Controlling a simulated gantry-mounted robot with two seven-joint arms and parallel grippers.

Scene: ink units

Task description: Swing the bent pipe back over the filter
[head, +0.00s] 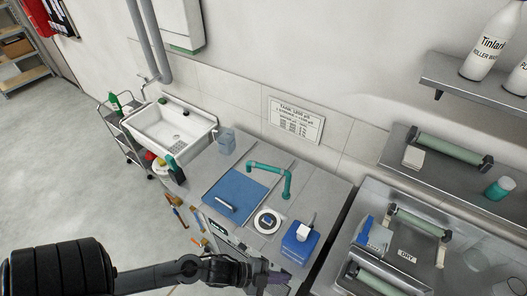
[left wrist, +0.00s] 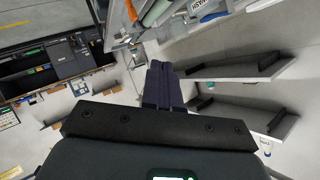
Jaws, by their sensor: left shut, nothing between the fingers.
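The teal bent pipe (head: 271,168) stands at the right rear of the blue panel on the bench in the head view. Its upright part is at the right, and its upper arm points left towards the back wall, away from the filter. I take the round white piece with a dark ring (head: 267,221) to be the filter; it lies on the bench in front of the pipe. My left gripper (head: 277,279) is in front of the bench, apart from both. In the left wrist view its dark fingers (left wrist: 163,84) are together and empty. My right gripper is out of view.
A blue container with a white top (head: 298,242) stands right of the filter. A blue panel (head: 240,190) with a small bar lies left of it. A grey jug (head: 226,141) stands behind, near the white sink (head: 172,127). Roller trays (head: 412,222) lie at right.

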